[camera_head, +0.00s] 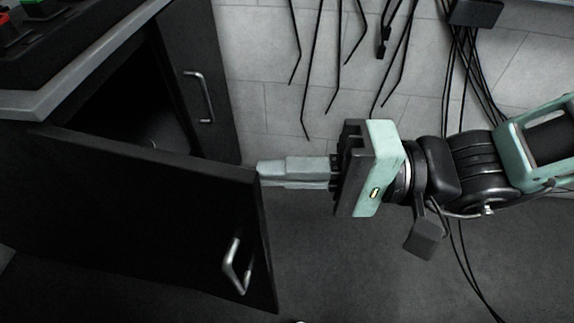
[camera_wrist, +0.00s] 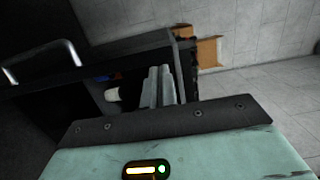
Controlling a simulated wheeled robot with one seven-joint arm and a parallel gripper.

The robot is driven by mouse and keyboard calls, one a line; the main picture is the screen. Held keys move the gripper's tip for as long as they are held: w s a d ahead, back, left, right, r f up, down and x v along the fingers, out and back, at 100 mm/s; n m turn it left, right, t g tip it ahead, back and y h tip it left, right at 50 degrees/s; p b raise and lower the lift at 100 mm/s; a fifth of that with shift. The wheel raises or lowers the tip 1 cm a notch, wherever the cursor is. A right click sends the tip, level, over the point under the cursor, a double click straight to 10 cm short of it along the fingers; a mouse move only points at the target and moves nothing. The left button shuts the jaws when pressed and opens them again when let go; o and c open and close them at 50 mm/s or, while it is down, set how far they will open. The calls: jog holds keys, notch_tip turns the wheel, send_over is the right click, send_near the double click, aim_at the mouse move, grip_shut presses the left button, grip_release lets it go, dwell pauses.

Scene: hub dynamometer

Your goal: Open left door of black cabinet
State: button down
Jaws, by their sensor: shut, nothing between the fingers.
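The black cabinet (camera_head: 110,95) stands at the left of the head view. Its left door (camera_head: 130,220) is swung well open towards the camera, with a silver handle (camera_head: 237,268) on its outer face near the free edge. The right door (camera_head: 185,70) looks closed and has its own silver handle (camera_head: 205,95). My gripper (camera_head: 262,174) is shut and empty, its fingertips at the upper corner of the left door's free edge; I cannot tell if they touch. In the wrist view the shut fingers (camera_wrist: 160,85) point towards the dark cabinet interior.
A grey worktop (camera_head: 90,75) overhangs the cabinet. Black cables (camera_head: 340,50) hang along the tiled wall to the right. In the wrist view, a white object (camera_wrist: 112,94) shows in the dark interior and a brown box (camera_wrist: 208,50) beyond.

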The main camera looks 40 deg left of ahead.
dwell(0.3)
jog(key=p+v, duration=0.2)
jog(key=v, duration=1.5)
jog(key=shift+d, duration=0.15)
jog(key=shift+w, duration=0.1)
